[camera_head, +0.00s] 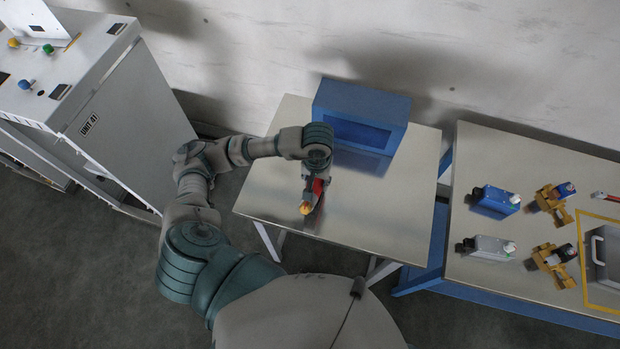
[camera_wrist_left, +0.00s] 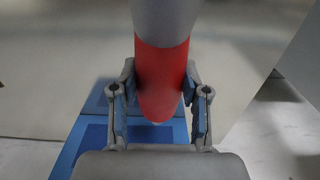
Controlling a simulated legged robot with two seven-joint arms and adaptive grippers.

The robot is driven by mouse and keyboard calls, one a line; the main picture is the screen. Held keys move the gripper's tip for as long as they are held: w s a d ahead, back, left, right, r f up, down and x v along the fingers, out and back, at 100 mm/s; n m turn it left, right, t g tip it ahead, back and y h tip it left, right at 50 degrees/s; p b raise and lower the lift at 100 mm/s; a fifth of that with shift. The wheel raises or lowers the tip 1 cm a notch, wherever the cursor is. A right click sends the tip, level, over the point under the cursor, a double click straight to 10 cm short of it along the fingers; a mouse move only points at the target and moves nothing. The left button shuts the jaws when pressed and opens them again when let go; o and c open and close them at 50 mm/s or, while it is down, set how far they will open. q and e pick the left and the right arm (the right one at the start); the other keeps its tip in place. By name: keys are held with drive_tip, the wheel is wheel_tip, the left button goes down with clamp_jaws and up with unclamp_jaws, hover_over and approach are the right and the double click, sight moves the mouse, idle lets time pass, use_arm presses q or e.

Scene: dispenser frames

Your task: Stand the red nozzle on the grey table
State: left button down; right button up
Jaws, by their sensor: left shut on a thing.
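The red nozzle (camera_head: 318,187) shows in the head view below my left wrist, over the grey table (camera_head: 390,215). A yellow-orange end shows at its near side. My left gripper (camera_head: 313,184) is shut on it. In the left wrist view the nozzle (camera_wrist_left: 162,82) is a red cylinder with a grey part above, between the two fingers of my left gripper (camera_wrist_left: 160,88). Its far end and any contact with the table cannot be made out. My right gripper is not in view.
A blue open-fronted box (camera_head: 360,105) stands at the back of the grey table. A second table (camera_head: 480,155) at the right holds blue and grey devices, yellow holders and a grey case. A cabinet (camera_head: 130,120) stands at the left. The grey table's front right is clear.

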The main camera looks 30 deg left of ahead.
use_arm(q)
drive_tip(key=shift+a, duration=0.85)
drive_tip(key=f, duration=0.1)
drive_tip(key=f+p, duration=0.1)
drive_tip(key=shift+a+f, duration=0.35)
drive_tip(key=shift+f+p, duration=0.3)
drive_tip(key=shift+f, duration=0.1)
drive_tip(key=shift+d+f, duration=0.1)
drive_tip(key=c, duration=0.6)
unclamp_jaws()
drive_tip(key=shift+f, duration=0.1)
